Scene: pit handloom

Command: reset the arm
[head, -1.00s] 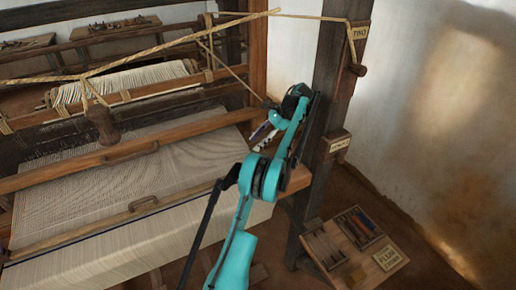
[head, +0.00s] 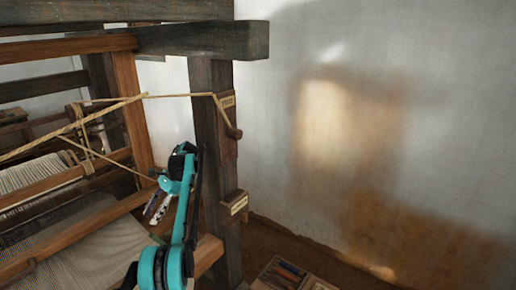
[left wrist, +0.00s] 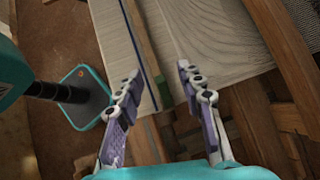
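My left arm is teal and black and reaches up from the bottom of the head view, in front of the loom's right side. Its gripper (head: 157,208) is beside the dark upright post (head: 211,130), to the post's left in the picture. In the left wrist view the two fingers of my left gripper (left wrist: 158,82) stand apart with nothing between them. Behind them lie the pale woven cloth (left wrist: 213,40) and wooden beams. My right gripper is in neither view now.
A small labelled block (head: 235,203) sits lower on the post. A tray of coloured sticks (head: 284,273) is at the bottom. Bare wall (head: 420,100) fills the right.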

